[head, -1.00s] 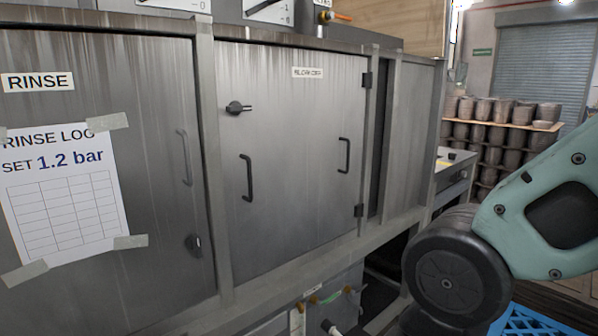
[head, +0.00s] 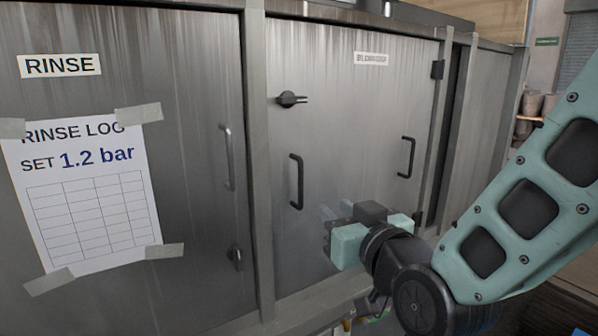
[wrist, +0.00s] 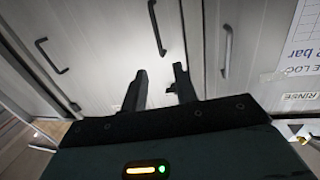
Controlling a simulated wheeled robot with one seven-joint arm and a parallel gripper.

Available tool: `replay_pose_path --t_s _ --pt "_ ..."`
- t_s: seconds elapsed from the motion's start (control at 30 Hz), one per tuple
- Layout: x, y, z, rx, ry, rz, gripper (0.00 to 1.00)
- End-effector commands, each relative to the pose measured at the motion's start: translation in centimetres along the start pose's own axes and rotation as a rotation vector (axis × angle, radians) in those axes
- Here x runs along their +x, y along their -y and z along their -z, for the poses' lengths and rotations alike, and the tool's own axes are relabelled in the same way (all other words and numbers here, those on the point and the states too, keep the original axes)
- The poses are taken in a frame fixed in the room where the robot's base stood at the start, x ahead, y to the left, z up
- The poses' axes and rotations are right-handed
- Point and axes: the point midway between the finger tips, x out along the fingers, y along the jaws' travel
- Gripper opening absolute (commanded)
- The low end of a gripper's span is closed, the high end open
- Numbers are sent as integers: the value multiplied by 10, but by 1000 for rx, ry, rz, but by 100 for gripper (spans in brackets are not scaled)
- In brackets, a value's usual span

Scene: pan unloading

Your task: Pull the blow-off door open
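The blow-off door (head: 345,130) is the middle grey metal panel, with a small blurred label (head: 371,59) at its top. It looks closed in its frame. It bears a black turn latch (head: 291,98) at upper left, a black left handle (head: 296,181) and a black right handle (head: 406,157). Hinges (head: 437,69) show on its right edge. My gripper (head: 333,212) is in front of the door's lower part, right of and below the left handle. In the wrist view my gripper (wrist: 160,85) is open and empty, with the left handle (wrist: 157,27) beyond its fingertips, apart from them.
The rinse door (head: 190,130) stands on the left, with its own handle (head: 228,156), a lower latch (head: 234,257) and a taped log sheet (head: 90,200). A frame post (head: 257,150) separates the doors. Stacked pots (head: 528,104) stand at the far right.

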Motion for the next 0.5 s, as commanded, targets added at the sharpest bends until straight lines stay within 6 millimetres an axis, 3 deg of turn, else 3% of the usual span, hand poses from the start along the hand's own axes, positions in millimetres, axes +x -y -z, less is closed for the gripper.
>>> replay_pose_path --t_s 0.27,0.5 --pt "18 -3 7 -3 -34 -15 29" --pt "65 -4 9 -4 -33 -15 29"
